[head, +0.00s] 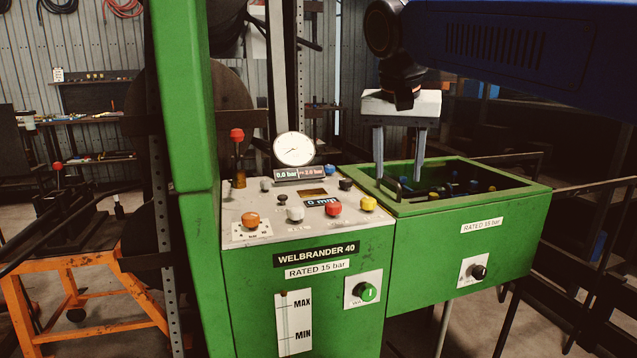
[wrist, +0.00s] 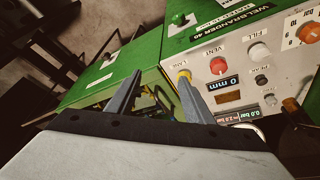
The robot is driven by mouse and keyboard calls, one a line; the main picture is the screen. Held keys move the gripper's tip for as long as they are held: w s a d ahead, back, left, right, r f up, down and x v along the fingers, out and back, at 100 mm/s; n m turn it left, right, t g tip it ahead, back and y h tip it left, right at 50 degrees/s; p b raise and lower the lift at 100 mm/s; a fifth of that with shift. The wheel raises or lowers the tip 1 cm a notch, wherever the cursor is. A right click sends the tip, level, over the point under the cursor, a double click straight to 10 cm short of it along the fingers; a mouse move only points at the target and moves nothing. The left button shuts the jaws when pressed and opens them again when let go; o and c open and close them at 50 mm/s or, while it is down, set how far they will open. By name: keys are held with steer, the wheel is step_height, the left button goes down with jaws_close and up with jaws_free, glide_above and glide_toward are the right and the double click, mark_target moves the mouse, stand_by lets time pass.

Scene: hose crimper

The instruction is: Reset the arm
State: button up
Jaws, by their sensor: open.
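My gripper (head: 399,168) hangs from my arm, fingers pointing down, at the left end of the open green bin (head: 482,236) beside the crimper. Its two grey fingers are spread apart with nothing between them. In the wrist view the open fingers (wrist: 160,84) reach toward the bin and the corner of the control panel with its yellow knob (wrist: 184,76). Whether the fingertips clear the bin's rim or dip inside it, I cannot tell. The upper part of my arm runs out of the head view at top right.
The green crimper's panel (head: 262,219) carries a round gauge (head: 294,149), a red-topped lever (head: 237,136), an orange knob (head: 250,219), a red knob (head: 333,207) and other knobs. A green post (head: 184,90) stands at left. An orange stand (head: 85,262) is farther left.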

steer(key=s+d+f+n, duration=0.1)
steer(key=s+d+f, duration=0.3)
steer(key=s+f, duration=0.3)
steer(key=s+d+f+n+y, duration=0.1)
steer(key=s+d+f, duration=0.3)
steer(key=f, duration=0.9)
steer(key=s+d+f+n+t, duration=0.1)
steer(key=s+d+f, duration=0.3)
steer(key=s+f, duration=0.7)
steer(key=shift+d+n+y, duration=0.15)
steer(key=shift+n+y, duration=0.15)
steer(key=shift+n, duration=0.3)
steer(key=shift+s, duration=0.1)
stand_by(1.5)
